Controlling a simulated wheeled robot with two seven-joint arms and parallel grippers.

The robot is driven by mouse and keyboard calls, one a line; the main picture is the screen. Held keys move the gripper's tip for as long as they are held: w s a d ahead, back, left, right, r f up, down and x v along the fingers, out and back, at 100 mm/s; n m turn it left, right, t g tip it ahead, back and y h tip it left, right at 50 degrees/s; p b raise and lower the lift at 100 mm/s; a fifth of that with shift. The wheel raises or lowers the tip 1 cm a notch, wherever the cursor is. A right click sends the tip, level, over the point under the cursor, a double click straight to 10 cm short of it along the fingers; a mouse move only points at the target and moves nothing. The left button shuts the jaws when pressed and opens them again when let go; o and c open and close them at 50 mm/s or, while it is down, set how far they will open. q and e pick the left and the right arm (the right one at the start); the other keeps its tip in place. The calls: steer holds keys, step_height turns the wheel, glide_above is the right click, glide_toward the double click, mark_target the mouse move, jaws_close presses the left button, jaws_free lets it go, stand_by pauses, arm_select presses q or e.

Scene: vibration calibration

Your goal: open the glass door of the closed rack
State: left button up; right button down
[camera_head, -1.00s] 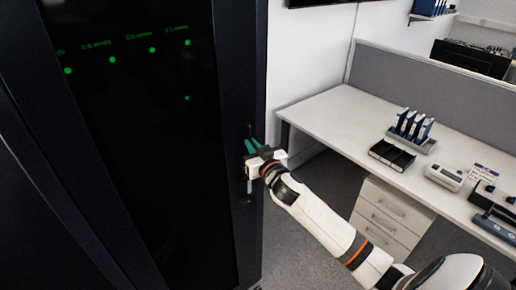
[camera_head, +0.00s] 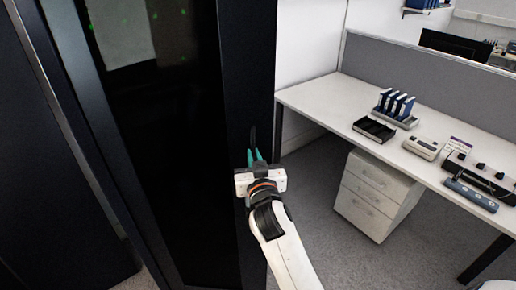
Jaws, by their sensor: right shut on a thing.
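The closed rack's tall glass door (camera_head: 160,160) fills the left half of the head view, with a dark pane in a black frame. A bright patch and faint green lights show near the top of the pane. The slim dark handle (camera_head: 252,136) is on the frame's right side. My right gripper (camera_head: 256,157), with green fingers, is shut on the handle, and its white body hides the lower part. I cannot tell from this angle how far the door stands from the rack. My left gripper is not in view.
A white desk (camera_head: 330,98) with a grey partition stands to the right. It bears blue binders (camera_head: 397,104), a black tray (camera_head: 374,129) and devices. A white drawer unit (camera_head: 372,195) stands under it. Grey floor (camera_head: 325,235) is clear between rack and desk.

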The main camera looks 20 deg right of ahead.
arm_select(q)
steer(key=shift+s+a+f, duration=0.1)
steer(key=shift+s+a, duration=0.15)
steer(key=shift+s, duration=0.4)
arm_select(e)
steer(key=shift+s+a+r, duration=0.1)
steer(key=shift+s+a, duration=1.55)
steer(key=shift+s, duration=0.15)
steer(key=c, duration=1.8)
jaws_free()
steer(key=shift+o, duration=1.4)
steer(key=shift+w+a, duration=0.1)
steer(key=shift+a, duration=0.15)
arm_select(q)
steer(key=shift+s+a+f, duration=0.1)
